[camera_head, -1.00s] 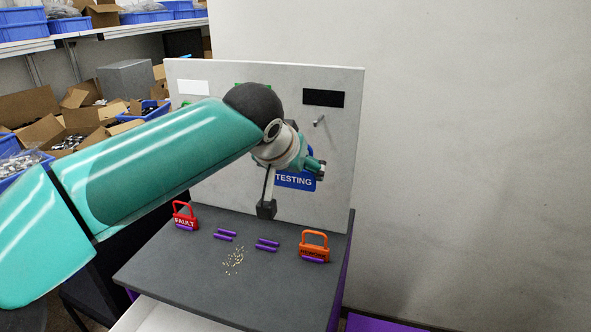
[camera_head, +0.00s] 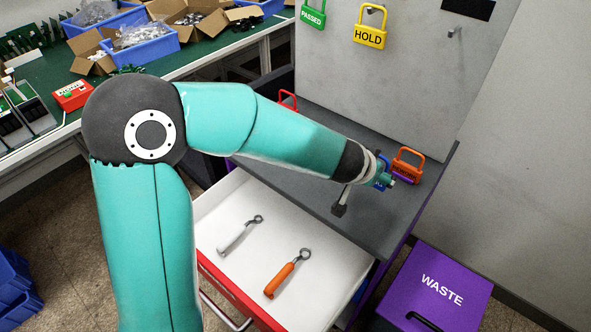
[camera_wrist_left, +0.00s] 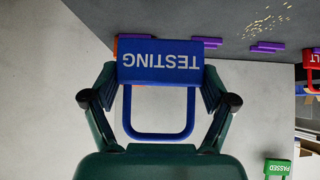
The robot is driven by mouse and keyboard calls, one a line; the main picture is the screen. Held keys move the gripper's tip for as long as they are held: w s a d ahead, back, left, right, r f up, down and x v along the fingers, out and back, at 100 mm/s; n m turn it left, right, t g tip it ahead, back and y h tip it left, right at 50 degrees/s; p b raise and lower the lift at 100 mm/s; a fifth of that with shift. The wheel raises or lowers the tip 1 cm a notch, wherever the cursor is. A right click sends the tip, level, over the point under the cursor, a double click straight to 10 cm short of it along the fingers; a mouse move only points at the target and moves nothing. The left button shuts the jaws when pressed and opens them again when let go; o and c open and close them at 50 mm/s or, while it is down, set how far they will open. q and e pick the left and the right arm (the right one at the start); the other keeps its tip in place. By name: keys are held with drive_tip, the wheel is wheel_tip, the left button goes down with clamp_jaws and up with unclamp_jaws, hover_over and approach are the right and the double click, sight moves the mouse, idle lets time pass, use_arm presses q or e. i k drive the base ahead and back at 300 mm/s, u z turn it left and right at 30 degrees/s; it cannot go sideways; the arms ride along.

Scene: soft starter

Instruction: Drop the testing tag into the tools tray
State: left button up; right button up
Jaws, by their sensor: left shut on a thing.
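The blue TESTING tag (camera_wrist_left: 160,62) is a padlock shape with white letters, upside down in the left wrist view. My left gripper (camera_wrist_left: 160,95) is shut on it, one finger at each side. In the head view my left gripper (camera_head: 384,178) is above the right part of the dark bench top, and only a bit of the tag's blue shows there. The open drawer with a white floor (camera_head: 335,285), which looks like the tools tray, is below and left of the gripper. It holds a grey-handled tool (camera_head: 240,235) and an orange-handled tool (camera_head: 287,273), with bare floor around them.
An orange tag (camera_head: 406,165) stands on the bench top (camera_head: 300,165) close to my gripper; a red tag (camera_head: 288,100) shows partly behind my arm. PASSED (camera_head: 313,14) and HOLD (camera_head: 369,32) tags hang on the grey board. A purple WASTE bin (camera_head: 440,290) stands right of the drawer.

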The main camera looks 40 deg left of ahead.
sight(260, 255)
drive_tip(key=k, duration=1.15)
drive_tip(key=u, duration=0.1)
drive_tip(key=i, duration=0.7)
drive_tip(key=u, duration=0.1)
